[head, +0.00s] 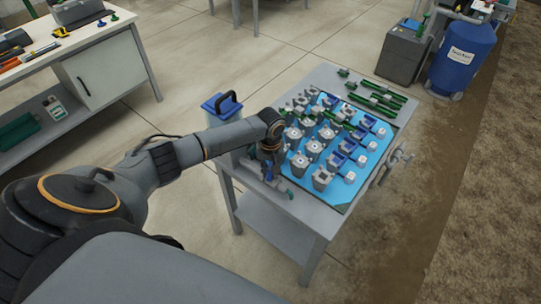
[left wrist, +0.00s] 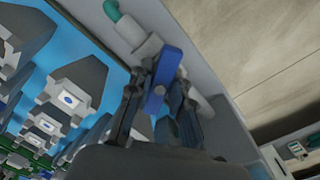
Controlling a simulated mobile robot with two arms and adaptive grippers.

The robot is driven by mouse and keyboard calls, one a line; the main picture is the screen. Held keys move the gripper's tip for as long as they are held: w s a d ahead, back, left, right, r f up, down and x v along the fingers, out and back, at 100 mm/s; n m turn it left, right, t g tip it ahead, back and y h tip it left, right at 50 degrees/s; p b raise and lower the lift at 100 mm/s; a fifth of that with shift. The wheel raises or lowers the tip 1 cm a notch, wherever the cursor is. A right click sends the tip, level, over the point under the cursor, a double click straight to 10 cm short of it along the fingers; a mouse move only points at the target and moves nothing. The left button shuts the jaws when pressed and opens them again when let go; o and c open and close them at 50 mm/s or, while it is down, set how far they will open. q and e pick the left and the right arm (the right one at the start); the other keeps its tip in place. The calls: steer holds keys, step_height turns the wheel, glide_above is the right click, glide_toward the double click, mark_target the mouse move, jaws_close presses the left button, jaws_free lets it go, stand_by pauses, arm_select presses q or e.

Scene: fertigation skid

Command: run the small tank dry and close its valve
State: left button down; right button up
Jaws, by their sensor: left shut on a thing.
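My left gripper (head: 269,168) is at the left edge of the table in the head view. In the left wrist view my left gripper (left wrist: 160,98) is shut on a blue valve handle (left wrist: 164,72), with a finger on either side. The handle sits on a pale pipe fitting (left wrist: 134,36) with a green end. A pale cylindrical tank with a blue lid (head: 222,106) and black carrying handle stands beside the table, partly hidden by my arm. I cannot tell the valve's exact position or the tank's level. My right gripper is not in view.
The grey table (head: 335,78) carries a blue panel with several grey fittings and green strips. A large blue tank (head: 462,58) and a grey box (head: 404,52) stand at the back right. A white workbench (head: 105,76) stands at the left. Floor between is clear.

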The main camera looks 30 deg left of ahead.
arm_select(q)
steer(key=n+p, duration=0.2)
steer(key=n, duration=0.1)
steer(key=n+p, duration=0.6)
steer(key=n, duration=0.1)
steer(key=shift+d+r, duration=0.15)
steer(key=shift+r, duration=0.15)
steer(key=shift+f+n+p, duration=0.1)
steer(key=shift+n+p, duration=0.25)
steer(key=shift+n, duration=0.55)
steer(key=shift+f+n, duration=0.25)
steer(key=shift+n, duration=0.45)
steer(key=c, duration=1.1)
jaws_free()
steer(key=shift+c, duration=0.2)
step_height(320, 180, up, 3)
steer(key=shift+r+p, duration=0.15)
steer(key=shift+p, duration=1.05)
steer(key=shift+r+b, duration=0.3)
steer(key=shift+b, duration=0.05)
steer(key=shift+r, duration=3.1)
